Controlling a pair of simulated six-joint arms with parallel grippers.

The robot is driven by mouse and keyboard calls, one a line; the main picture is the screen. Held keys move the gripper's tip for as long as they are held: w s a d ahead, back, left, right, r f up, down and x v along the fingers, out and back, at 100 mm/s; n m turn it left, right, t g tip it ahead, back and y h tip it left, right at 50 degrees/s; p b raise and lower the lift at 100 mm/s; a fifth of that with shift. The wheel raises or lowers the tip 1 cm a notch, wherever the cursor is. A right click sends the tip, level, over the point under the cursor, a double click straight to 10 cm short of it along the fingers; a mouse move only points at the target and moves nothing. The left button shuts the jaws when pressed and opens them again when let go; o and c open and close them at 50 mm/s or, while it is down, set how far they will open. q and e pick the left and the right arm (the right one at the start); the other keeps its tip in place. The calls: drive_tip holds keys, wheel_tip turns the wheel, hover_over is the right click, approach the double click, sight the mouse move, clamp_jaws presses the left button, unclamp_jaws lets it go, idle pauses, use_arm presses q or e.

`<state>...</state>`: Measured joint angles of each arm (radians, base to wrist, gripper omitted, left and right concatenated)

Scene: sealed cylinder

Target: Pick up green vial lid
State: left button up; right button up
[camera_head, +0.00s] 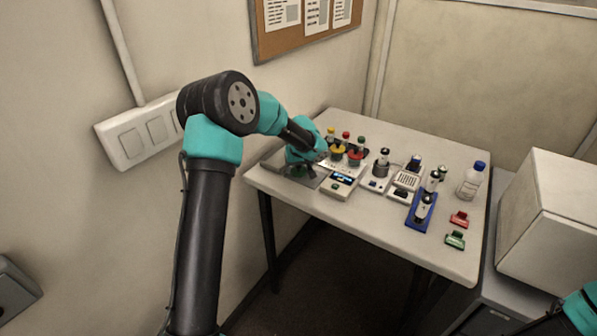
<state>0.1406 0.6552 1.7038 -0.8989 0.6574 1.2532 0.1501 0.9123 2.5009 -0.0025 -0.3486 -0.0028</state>
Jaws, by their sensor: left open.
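Several small vials with coloured lids stand in a group on the table. A vial with a green lid (361,141) is at the right of the back row, beside one with a red lid (346,135) and one with a yellow lid (330,132). My left gripper (303,171) is open at the table's left end, to the left of and nearer than the vials, apart from the green lid. Its fingers are small and dark here. My right gripper is out of view; only part of my right arm shows at the lower right corner.
A white box (549,215) stands beyond the table's right edge. The table's front strip is clear.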

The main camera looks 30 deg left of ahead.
use_arm(q)
drive_tip(key=shift+f, duration=0.1)
idle(0.4)
drive_tip(key=c, duration=0.6)
drive_tip(key=shift+c, duration=0.2)
drive_tip(key=shift+r, duration=1.8)
drive_tip(key=s+d+r, duration=0.1)
drive_tip(key=s+d, duration=0.7)
drive_tip(key=s, duration=0.5)
drive_tip(key=shift+s+d+r, duration=0.15)
drive_tip(key=shift+s+r, duration=0.05)
drive_tip(key=shift+s, duration=0.1)
